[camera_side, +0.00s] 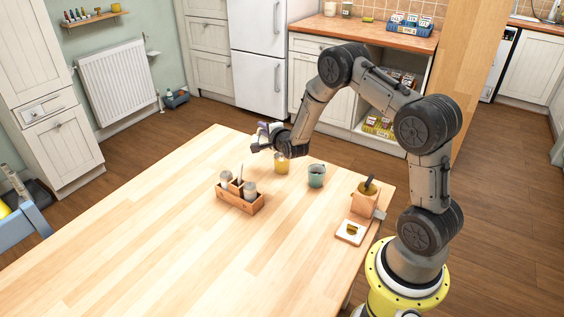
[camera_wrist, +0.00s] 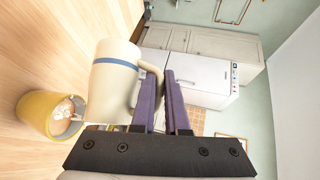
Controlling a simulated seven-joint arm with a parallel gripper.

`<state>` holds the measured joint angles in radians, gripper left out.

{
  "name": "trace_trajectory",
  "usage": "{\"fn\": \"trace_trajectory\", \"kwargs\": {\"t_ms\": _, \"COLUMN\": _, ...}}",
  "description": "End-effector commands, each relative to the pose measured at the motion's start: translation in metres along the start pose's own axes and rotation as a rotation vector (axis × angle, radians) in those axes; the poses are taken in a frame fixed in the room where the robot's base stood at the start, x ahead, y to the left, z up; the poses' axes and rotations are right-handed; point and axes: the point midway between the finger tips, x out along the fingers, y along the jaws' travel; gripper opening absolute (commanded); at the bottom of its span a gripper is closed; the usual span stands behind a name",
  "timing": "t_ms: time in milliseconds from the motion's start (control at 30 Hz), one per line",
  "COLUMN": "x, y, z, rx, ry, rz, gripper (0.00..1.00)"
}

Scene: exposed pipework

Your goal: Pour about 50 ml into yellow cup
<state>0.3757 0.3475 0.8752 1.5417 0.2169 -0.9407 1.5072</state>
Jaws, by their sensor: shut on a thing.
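My gripper (camera_wrist: 165,85) is shut on the handle of a cream jug (camera_wrist: 112,85) with a blue band. The jug lies well tipped over, nearly level with the table, above and beside the yellow cup (camera_wrist: 38,108). The cup stands upright on the table, with something pale and brownish inside. In the side view the yellow cup (camera_side: 281,164) is near the table's far edge, just below and right of my gripper (camera_side: 260,140). The jug is hard to tell there.
A teal mug (camera_side: 316,177) stands right of the yellow cup. A wooden caddy (camera_side: 241,202) with shakers stands to the left and nearer. A wooden holder (camera_side: 363,202) and a small white board (camera_side: 346,236) are at the right edge. The table's left and front are clear.

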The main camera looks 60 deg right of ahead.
Motion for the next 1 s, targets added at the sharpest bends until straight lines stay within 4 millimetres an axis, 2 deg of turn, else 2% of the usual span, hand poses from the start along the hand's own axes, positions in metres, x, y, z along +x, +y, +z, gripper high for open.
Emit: {"fn": "trace_trajectory", "kwargs": {"t_ms": 1000, "x": -0.0058, "y": -0.0067, "z": -0.0084, "rx": 0.084, "ry": -0.023, "rz": -0.089, "gripper": 0.00}}
